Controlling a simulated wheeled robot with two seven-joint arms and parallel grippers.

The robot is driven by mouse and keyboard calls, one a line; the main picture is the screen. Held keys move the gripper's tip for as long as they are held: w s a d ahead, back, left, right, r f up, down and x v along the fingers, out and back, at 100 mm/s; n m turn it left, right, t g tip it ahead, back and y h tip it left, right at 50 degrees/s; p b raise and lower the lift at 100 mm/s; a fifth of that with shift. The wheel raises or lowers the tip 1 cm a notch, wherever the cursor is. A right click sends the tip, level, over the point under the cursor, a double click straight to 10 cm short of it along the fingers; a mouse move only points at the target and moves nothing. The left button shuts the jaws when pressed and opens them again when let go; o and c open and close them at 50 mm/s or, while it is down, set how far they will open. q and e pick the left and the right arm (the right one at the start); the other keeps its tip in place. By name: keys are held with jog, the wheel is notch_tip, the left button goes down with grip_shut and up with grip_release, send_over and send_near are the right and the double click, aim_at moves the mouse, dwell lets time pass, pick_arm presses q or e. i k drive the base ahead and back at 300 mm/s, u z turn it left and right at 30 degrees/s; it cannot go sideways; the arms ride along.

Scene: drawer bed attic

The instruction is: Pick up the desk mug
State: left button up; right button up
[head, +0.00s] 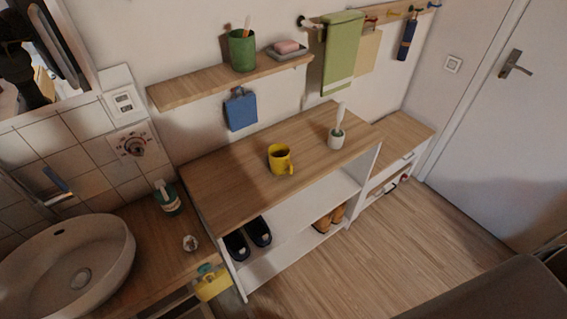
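A yellow mug (276,161) with dark contents stands upright on the wooden top of a white shelf unit (225,183), near the middle of that top. Its handle points to the right and towards the front edge. Nothing touches the mug. Neither of my grippers shows in the head view, so their state cannot be seen.
A small white pot with a brush (336,138) stands right of the mug. A wall shelf (195,88) with a green cup (241,52) hangs above. A basin (112,249) and soap bottle (167,198) are at left.

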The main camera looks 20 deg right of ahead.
aim_at(279, 154)
jog(key=k, duration=0.5)
jog(key=z, duration=2.5)
jog(key=i, duration=1.45)
jog(key=u, duration=1.85)
